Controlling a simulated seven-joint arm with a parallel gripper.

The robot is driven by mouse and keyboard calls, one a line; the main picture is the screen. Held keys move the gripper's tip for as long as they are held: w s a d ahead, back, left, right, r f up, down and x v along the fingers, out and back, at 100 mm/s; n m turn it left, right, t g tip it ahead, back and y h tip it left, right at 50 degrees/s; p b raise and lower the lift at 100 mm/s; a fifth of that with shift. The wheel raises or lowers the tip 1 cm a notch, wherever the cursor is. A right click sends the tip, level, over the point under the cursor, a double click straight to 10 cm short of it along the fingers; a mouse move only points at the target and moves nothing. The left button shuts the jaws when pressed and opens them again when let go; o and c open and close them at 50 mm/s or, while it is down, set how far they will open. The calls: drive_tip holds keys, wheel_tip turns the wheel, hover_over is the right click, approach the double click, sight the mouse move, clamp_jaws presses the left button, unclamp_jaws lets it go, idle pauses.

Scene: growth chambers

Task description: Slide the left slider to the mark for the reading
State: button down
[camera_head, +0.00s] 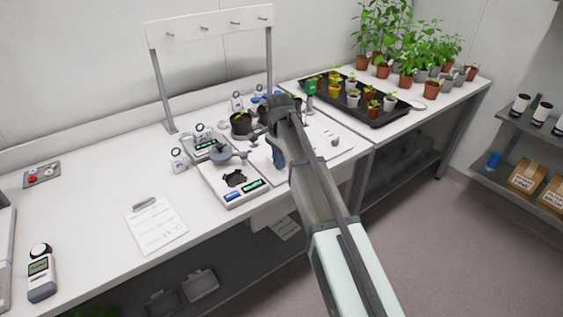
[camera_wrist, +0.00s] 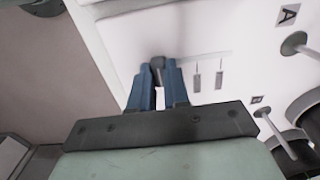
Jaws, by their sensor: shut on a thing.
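My gripper (camera_wrist: 158,82) points down at a white panel (camera_wrist: 225,30), its blue fingers closed around a small dark slider knob (camera_wrist: 157,63). A thin slot runs from the knob to the right in the wrist view. Two short grey strips (camera_wrist: 196,82) lie below the slot, right of the fingers; any writing on them is too small to read. In the head view my gripper (camera_head: 278,155) is over the white panel (camera_head: 322,122), and my arm hides part of it. The knob in the jaws is hidden there.
A balance-like device with green displays (camera_head: 232,181) stands left of my gripper. Dark pots (camera_head: 241,125) stand behind it. A black tray (camera_head: 375,117) of seedlings is at right.

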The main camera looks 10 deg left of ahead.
drive_tip(key=w+a, duration=0.3)
drive_tip(key=shift+w+a, duration=0.1)
drive_tip(key=shift+w, duration=0.1)
drive_tip(key=shift+s, duration=0.1)
drive_tip(key=c, duration=1.1)
unclamp_jaws()
drive_tip(key=shift+r, duration=0.1)
wheel_tip(320, 180, up, 14)
drive_tip(key=shift+f, duration=0.15)
